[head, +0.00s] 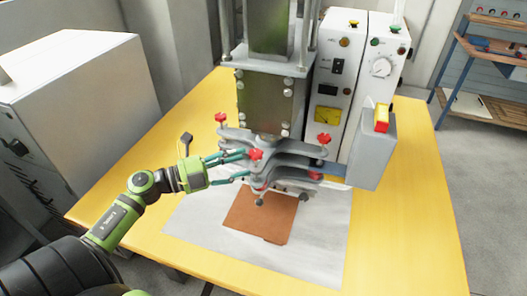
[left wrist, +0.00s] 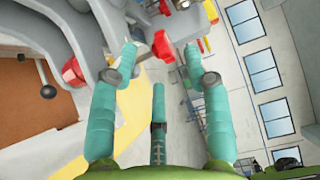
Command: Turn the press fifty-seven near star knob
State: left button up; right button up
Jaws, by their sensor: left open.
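The press (head: 266,105) stands on a yellow table, with a grey clamp plate at its lower part. A red star knob (head: 256,154) sits on the plate's near corner. My left gripper (head: 244,164) reaches in from the left, open, with its teal fingertips close to this knob. In the left wrist view a red star knob (left wrist: 163,45) shows between and just beyond the fingertips of the gripper (left wrist: 160,52). I cannot tell whether a finger touches it. More red star knobs sit at the plate's left (head: 221,117) and right (head: 323,138). My right gripper is not in view.
A brown sheet (head: 262,216) lies on a white sheet (head: 320,235) below the plate. A grey box with a yellow-and-red switch (head: 381,118) stands right of the press. A control cabinet (head: 355,70) stands behind. The table's (head: 405,225) right side is clear.

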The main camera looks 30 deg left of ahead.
aim_at(256, 157)
pick_arm(q)
jog(key=p+x, duration=0.1)
jog(key=x, duration=0.4)
jog(key=shift+w+d+p, duration=0.1)
jog(key=shift+w+p, duration=0.05)
jog(key=shift+p, duration=0.2)
grip_shut()
